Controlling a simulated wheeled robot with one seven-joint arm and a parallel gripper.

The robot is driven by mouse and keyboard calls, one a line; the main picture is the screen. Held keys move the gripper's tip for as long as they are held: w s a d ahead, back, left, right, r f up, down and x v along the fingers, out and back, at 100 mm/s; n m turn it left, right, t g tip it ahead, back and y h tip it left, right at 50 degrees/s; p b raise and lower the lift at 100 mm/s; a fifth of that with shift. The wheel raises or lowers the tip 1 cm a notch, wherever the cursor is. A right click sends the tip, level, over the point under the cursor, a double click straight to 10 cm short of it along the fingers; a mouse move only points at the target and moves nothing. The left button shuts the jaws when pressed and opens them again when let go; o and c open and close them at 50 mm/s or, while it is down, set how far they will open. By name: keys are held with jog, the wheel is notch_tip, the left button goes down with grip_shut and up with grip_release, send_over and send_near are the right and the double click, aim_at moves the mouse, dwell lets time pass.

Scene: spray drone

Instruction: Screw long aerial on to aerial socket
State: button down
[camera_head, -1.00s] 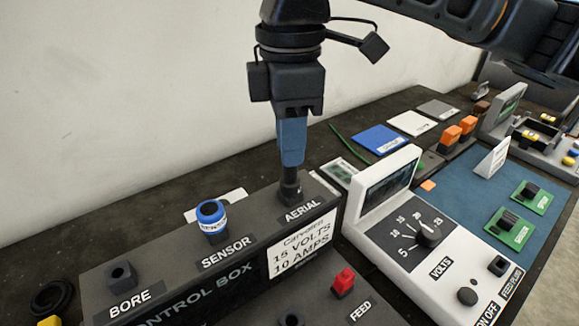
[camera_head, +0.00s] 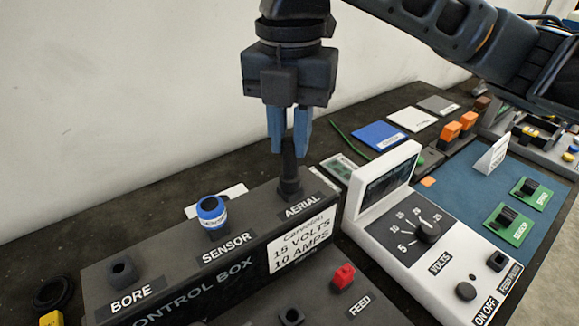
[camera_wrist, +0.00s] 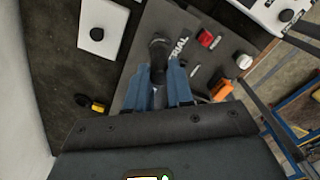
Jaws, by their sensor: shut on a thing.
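The black aerial (camera_head: 289,163) stands upright at the aerial socket (camera_head: 289,190), beside the label AERIAL on the dark control box (camera_head: 235,262). My gripper (camera_head: 290,146) points straight down over it, with one blue finger on each side, shut on the aerial. The aerial's upper part is between the fingers and partly hidden. In the wrist view the aerial (camera_wrist: 158,50) runs out beyond the blue fingertips (camera_wrist: 165,75) to the box top. I cannot tell how deep its thread sits in the socket.
A blue-ringed sensor plug (camera_head: 211,212) and a BORE socket (camera_head: 122,271) stand left on the box. A red feed plug (camera_head: 343,277) is in front. A white voltage supply (camera_head: 395,165) stands close on the right. A plain wall rises behind the bench.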

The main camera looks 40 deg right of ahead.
jog(key=n+b, duration=0.1)
jog(key=n, duration=0.4)
jog(key=shift+f+n, duration=0.1)
jog(key=shift+n, duration=0.2)
jog(key=n+b, duration=0.1)
jog(key=n, duration=0.4)
jog(key=shift+r, duration=0.2)
jog(key=shift+r, duration=0.1)
jog(key=shift+r+p, duration=2)
jog(key=shift+p, duration=0.05)
jog(key=shift+f, duration=0.1)
